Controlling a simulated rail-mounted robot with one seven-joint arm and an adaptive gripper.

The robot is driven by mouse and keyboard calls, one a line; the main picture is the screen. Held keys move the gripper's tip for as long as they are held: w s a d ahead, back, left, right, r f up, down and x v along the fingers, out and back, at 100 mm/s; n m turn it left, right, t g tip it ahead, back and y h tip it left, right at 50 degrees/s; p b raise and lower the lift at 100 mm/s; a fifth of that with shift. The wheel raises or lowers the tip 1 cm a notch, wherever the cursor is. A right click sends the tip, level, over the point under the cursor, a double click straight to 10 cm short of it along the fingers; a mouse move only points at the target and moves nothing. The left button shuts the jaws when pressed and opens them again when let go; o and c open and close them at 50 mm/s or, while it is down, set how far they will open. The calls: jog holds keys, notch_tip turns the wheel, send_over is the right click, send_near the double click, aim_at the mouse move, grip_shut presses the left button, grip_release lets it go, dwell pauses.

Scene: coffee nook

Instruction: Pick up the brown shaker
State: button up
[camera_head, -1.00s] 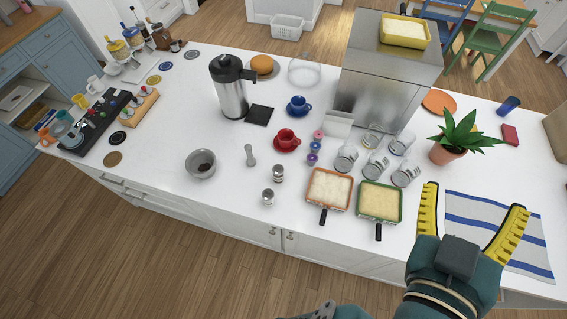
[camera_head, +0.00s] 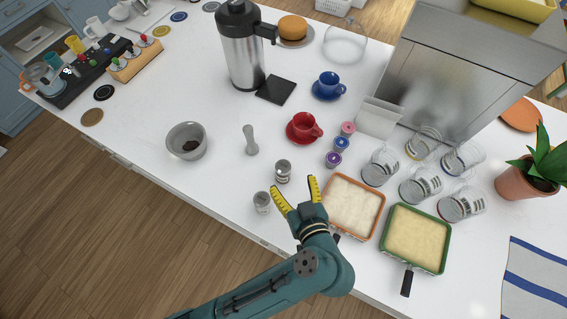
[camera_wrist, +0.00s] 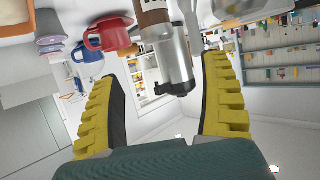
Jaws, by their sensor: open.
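Two small shakers with metal tops stand upright near the counter's front edge in the head view. The farther one (camera_head: 283,171) looks brownish; the nearer one (camera_head: 262,203) looks greyer, its contents unclear. In the upside-down wrist view, a brown shaker (camera_wrist: 153,13) shows at the top, partly cut off, ahead of the space between my fingers. My gripper (camera_head: 294,187) is open and empty, its yellow fingertips close to both shakers in the head view. No contact can be made out.
The orange-rimmed pan (camera_head: 351,207) and green pan (camera_head: 417,238) are just right of my gripper. A muddler (camera_head: 250,140), grey bowl (camera_head: 187,141) and red cup (camera_head: 305,126) are behind the shakers. Several glasses stand at the right.

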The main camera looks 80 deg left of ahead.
aim_at(286, 172)
jog(key=x, duration=0.3)
jog(key=f+x, duration=0.1)
jog(key=x, duration=0.6)
jog(key=shift+d+f, duration=0.2)
jog(key=shift+d, duration=0.15)
jog(key=c, duration=1.3)
